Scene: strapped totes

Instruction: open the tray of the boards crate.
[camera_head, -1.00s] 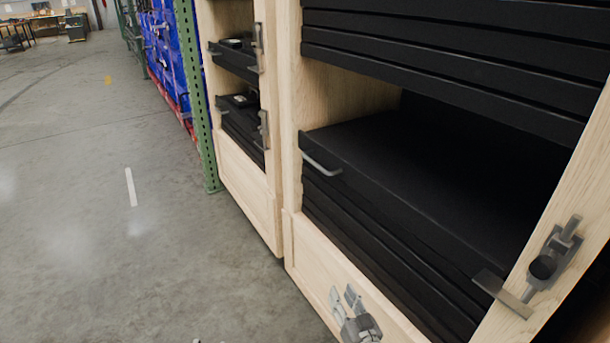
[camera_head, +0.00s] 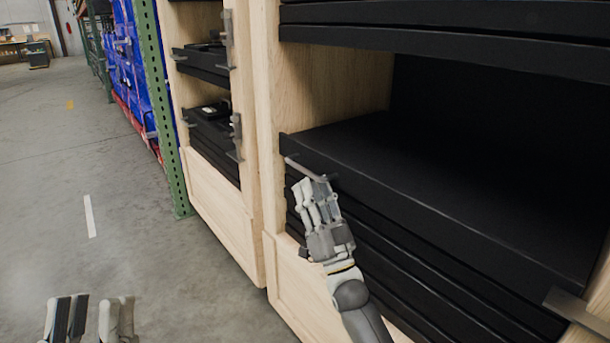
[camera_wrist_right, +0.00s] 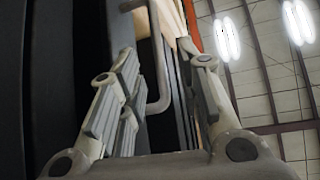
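The boards crate is a pale wooden frame (camera_head: 268,120) holding stacked black trays. One black tray (camera_head: 420,205) at mid height has an open gap above it and a grey handle (camera_head: 300,168) at its left front. My right gripper (camera_head: 314,190) is up at this handle. In the right wrist view the handle (camera_wrist_right: 161,75) shows between the spread fingers of the right gripper (camera_wrist_right: 155,60), which is open; contact cannot be told. My left gripper (camera_head: 88,312) is open and empty above the floor, low on the left.
Another wooden crate (camera_head: 220,205) with smaller black trays (camera_head: 210,125) and grey latches stands to the left. Beyond it are a green rack post (camera_head: 160,110) and blue totes (camera_head: 130,60). A grey metal piece (camera_head: 580,308) sits at the tray's right front. The concrete floor (camera_head: 60,180) left is clear.

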